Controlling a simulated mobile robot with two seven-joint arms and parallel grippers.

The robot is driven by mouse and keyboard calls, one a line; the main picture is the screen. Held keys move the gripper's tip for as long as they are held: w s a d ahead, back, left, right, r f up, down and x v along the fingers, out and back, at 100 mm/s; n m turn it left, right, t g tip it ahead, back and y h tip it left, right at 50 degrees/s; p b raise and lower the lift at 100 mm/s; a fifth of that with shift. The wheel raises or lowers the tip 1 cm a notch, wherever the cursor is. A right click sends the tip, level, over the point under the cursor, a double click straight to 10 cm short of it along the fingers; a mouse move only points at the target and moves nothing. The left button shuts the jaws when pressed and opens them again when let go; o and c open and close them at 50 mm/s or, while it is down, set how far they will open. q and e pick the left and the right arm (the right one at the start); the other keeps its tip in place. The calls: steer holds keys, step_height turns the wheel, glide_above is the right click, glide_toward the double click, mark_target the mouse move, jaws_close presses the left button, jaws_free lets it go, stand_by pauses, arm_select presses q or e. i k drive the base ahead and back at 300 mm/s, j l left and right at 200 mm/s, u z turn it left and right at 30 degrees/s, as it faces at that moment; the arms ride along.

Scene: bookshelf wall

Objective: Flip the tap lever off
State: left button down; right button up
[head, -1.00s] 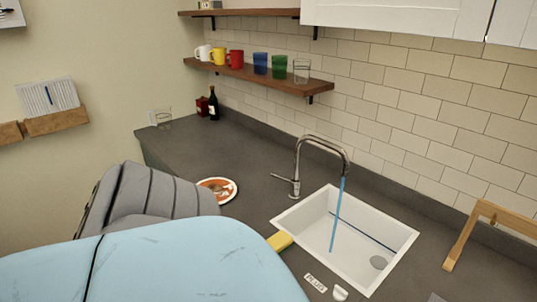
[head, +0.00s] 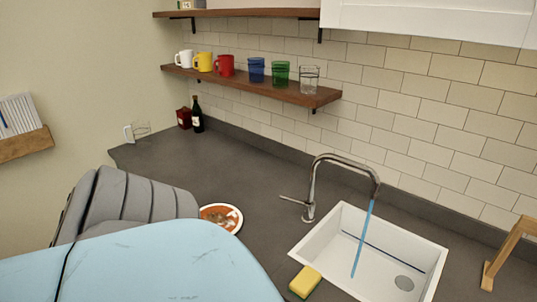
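The chrome tap (head: 314,183) stands on the dark counter behind the left corner of the white sink. Its lever (head: 292,200) sticks out to the left from the base of the tap. A blue stream of water (head: 363,238) runs from the spout into the white sink (head: 428,262). My own light blue and grey arm parts fill the lower left and are well apart from the lever. Neither gripper's fingers show in the head view.
A yellow sponge (head: 305,282) lies at the sink's front left corner. A plate with food (head: 222,217) sits left of the tap. A wooden rack (head: 507,253) stands right of the sink. Cups line the wall shelf (head: 252,84). The counter (head: 190,165) behind the plate is clear.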

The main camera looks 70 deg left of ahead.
mark_target(307, 207)
steer(key=k+j, duration=0.15)
steer(key=j, duration=0.25)
steer(key=k+j, duration=0.1)
steer(key=j, duration=0.35)
steer(key=k+j, duration=0.15)
steer(key=j, duration=0.25)
steer(key=k+j, duration=0.1)
steer(key=j, duration=0.3)
steer(key=k+j, duration=0.15)
steer(key=j, duration=0.3)
